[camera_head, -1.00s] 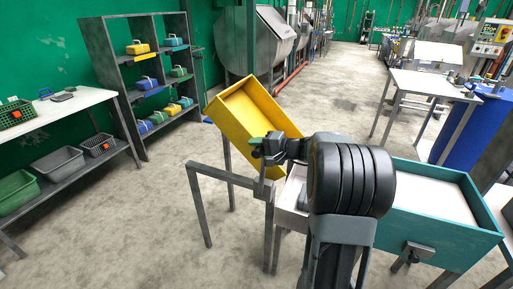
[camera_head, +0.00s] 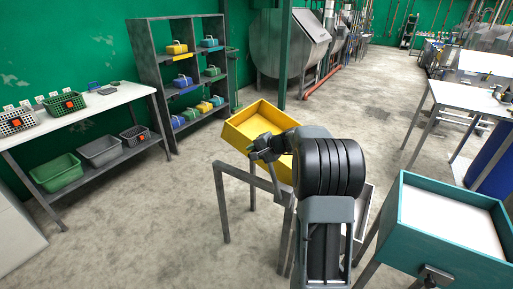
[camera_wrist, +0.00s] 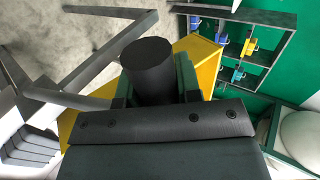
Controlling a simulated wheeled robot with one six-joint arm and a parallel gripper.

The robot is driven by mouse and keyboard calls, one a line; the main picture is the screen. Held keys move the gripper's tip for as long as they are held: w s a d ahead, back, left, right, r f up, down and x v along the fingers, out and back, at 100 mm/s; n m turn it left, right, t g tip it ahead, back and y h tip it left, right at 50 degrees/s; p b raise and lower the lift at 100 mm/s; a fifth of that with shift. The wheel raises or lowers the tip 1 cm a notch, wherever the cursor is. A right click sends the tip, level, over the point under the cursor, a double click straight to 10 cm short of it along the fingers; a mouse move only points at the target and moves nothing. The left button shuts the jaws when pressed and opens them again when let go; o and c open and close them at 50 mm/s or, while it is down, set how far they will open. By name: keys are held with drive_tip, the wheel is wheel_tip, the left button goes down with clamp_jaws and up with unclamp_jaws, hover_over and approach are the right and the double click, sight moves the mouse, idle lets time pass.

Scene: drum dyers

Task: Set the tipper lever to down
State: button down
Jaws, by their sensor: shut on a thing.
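The tipper is a yellow tray (camera_head: 240,130) on a grey metal frame (camera_head: 222,195), left of my arm in the head view. The tray is tilted, and my arm hides part of it. My gripper (camera_head: 262,150) is at the tray's near side. In the wrist view, a dark round handle, seemingly the tipper lever (camera_wrist: 149,62), stands between the green-padded fingers of my gripper (camera_wrist: 156,88), which are shut on it. The yellow tray (camera_wrist: 205,62) shows behind it. The lever's lower part is hidden by the gripper.
A teal bin (camera_head: 445,225) with a white inside stands to the right. A white table (camera_head: 95,120) with baskets and a dark shelf (camera_head: 150,60) with coloured cases stand at the left. The floor (camera_head: 120,235) between the table and the frame is clear.

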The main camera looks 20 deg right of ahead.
drive_tip(key=w+a+f+g+h+p, duration=0.1)
drive_tip(key=w+a+f+g+p, duration=0.1)
drive_tip(key=w+a+f, duration=0.2)
drive_tip(key=w+f, duration=0.1)
drive_tip(key=w, duration=0.1)
drive_tip(key=shift+w+f+g+h+p, duration=0.25)
drive_tip(key=shift+w+g+h+p, duration=0.05)
drive_tip(key=shift+a+f, duration=0.15)
drive_tip(key=shift+a, duration=0.05)
drive_tip(key=c, duration=1.3)
unclamp_jaws()
drive_tip(key=o, duration=0.3)
drive_tip(key=shift+w+f, duration=0.1)
drive_tip(key=shift+w, duration=0.05)
drive_tip(key=shift+o, duration=1)
drive_tip(key=shift+r, duration=0.2)
